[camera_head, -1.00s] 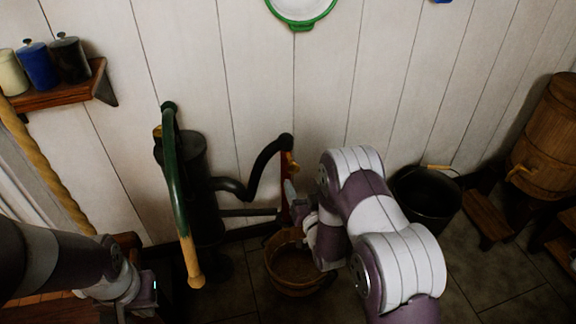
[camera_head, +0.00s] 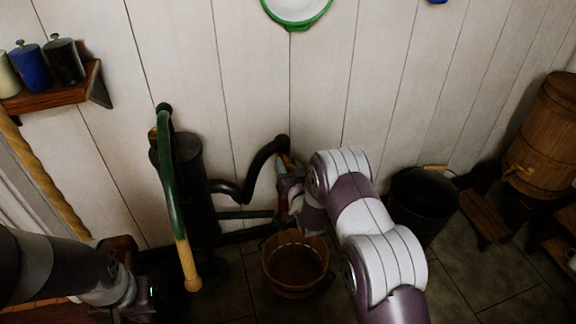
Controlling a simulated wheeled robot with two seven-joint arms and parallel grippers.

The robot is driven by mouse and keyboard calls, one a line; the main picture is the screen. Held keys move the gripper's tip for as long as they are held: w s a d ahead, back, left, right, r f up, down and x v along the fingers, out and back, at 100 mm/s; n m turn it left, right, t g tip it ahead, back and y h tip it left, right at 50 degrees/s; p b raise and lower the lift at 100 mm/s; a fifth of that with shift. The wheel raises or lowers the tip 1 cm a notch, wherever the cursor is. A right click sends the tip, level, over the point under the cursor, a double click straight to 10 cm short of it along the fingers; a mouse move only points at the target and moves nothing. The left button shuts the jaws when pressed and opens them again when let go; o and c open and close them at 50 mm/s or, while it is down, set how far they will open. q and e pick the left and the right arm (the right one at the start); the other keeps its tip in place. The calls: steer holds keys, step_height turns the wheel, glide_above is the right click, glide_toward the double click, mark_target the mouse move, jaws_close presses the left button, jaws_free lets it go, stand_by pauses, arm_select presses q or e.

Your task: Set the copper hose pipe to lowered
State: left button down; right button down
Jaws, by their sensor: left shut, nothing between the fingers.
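A black pump (camera_head: 190,195) stands against the wall, with a curved dark spout pipe (camera_head: 262,165) rising to the right. At its upper end is a small copper-orange piece (camera_head: 287,159), and a red upright part hangs just below, largely hidden by my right gripper. I cannot clearly tell which part is the copper hose pipe. My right gripper (camera_head: 287,194) is at this red part, above the wooden bucket; its fingers are too small and covered to read. My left gripper (camera_head: 143,309) is shut and empty at the lower left, partly cut off by the frame edge.
A wooden bucket (camera_head: 296,286) stands on the floor below the spout. The pump's green handle with a wooden grip (camera_head: 188,265) hangs in front of the pump. A black bucket (camera_head: 424,207) and a wooden barrel (camera_head: 540,130) stand to the right. A shelf (camera_head: 50,92) holds canisters.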

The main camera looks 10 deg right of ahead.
mark_target(285, 228)
step_height(285, 228, down, 34)
steer(key=b, duration=2.5)
steer(key=shift+r, duration=0.15)
steer(key=shift+f+b, duration=0.3)
steer(key=shift+f, duration=0.2)
steer(key=shift+s, duration=0.1)
steer(key=shift+f, duration=0.1)
steer(key=c, duration=0.7)
jaws_free()
steer(key=shift+f, duration=0.1)
steer(key=shift+o, duration=0.2)
